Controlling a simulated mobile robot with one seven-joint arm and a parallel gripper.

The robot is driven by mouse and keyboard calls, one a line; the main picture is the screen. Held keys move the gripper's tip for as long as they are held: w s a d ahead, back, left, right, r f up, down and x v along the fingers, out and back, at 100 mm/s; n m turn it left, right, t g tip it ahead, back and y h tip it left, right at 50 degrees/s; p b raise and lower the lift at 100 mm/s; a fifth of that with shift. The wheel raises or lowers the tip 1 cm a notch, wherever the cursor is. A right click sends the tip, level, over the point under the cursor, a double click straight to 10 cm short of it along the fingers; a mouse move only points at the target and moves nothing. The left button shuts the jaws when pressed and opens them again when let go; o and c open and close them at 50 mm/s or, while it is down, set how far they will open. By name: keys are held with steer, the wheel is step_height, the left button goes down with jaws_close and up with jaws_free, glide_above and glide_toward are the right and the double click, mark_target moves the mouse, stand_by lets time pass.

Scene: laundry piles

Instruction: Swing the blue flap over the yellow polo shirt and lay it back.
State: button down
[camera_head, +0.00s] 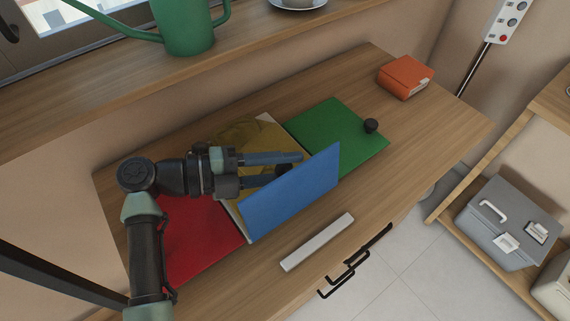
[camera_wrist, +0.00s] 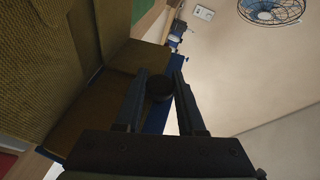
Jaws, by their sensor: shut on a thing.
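The blue flap (camera_head: 295,197) stands steeply raised along the front of the folding board, its top edge up off the board. The yellow polo shirt (camera_head: 242,133) lies behind it on the middle panel, partly hidden by my arm and the flap. My gripper (camera_head: 290,164) reaches in from the left, level with the flap's upper part. In the wrist view its fingers (camera_wrist: 160,82) are closed around a dark round knob (camera_wrist: 159,89). Yellow cloth (camera_wrist: 40,65) fills the left of that view, and a strip of blue flap (camera_wrist: 156,122) shows behind the knob.
The red panel (camera_head: 197,235) lies flat at left and the green panel (camera_head: 335,133), with a dark knob (camera_head: 371,125), lies flat at right. An orange box (camera_head: 404,77) sits at the back right. A pale bar (camera_head: 318,241) lies near the table's front edge.

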steer(key=shift+w+a+f+n, duration=0.3)
steer(key=shift+w+f, duration=0.05)
steer(key=shift+w+a+b, duration=0.15)
steer(key=shift+b, duration=0.15)
steer(key=c, duration=0.5)
jaws_free()
steer(key=v, duration=1.3)
steer(key=shift+b, duration=0.45)
steer(key=shift+f, duration=0.1)
